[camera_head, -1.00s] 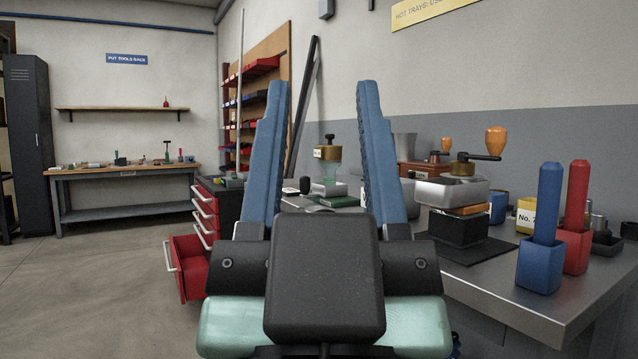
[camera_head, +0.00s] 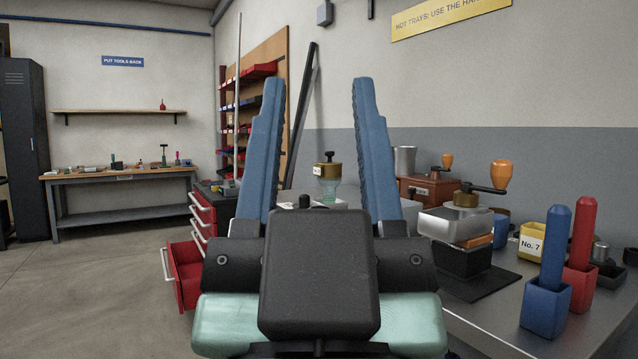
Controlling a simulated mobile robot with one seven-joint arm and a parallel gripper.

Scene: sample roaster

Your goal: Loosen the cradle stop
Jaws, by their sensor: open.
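My gripper (camera_head: 314,85) is open in the middle of the view, its two blue fingers upright and wide apart, with nothing between them but the background. Beyond the fingers, on the bench, stands a device with a brass-coloured top, black knob and clear greenish body (camera_head: 327,172); its lower part is hidden behind my gripper. To the right is a silver box-shaped device with a crank and orange knob (camera_head: 457,224), on a black base. I cannot tell which part is the cradle stop.
The metal bench (camera_head: 497,312) runs along the right wall. A blue holder (camera_head: 545,306), a red holder (camera_head: 579,286) and a yellow No. 7 box (camera_head: 531,243) stand on it. A red drawer (camera_head: 184,274) juts out at left. The floor at left is clear.

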